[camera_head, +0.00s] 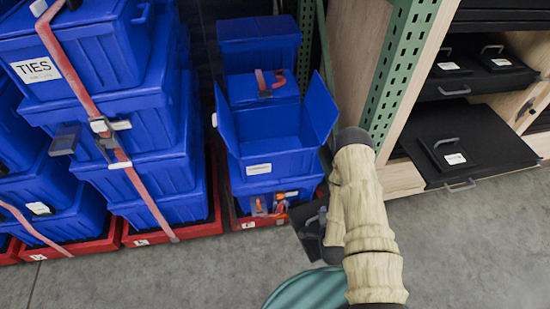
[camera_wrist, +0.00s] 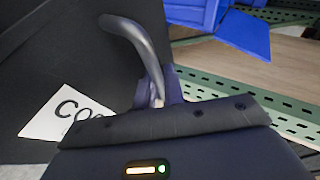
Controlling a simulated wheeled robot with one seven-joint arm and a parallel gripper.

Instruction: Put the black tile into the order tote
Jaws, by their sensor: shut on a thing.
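The black tile (camera_wrist: 60,60) fills the left of the wrist view, with a grey curved handle and a white label whose visible letters read "CO". My gripper (camera_wrist: 158,98) is shut on the tile's handle. In the head view the held tile (camera_head: 308,238) is a dark shape hanging beside the arm, partly hidden by it, in front of and to the right of the blue stack. An open blue tote (camera_head: 270,163), with flaps spread and a white label on its front, sits on that stack, up and left of my gripper (camera_head: 322,218). A blue flap (camera_wrist: 245,33) shows in the wrist view.
Strapped blue totes (camera_head: 150,135) stand on red bases at left, one labelled "TIES". A green perforated upright (camera_head: 402,70) stands right of the open tote. Black drawers (camera_head: 478,145) with handled tiles are at right. Grey floor (camera_head: 190,275) is clear in front.

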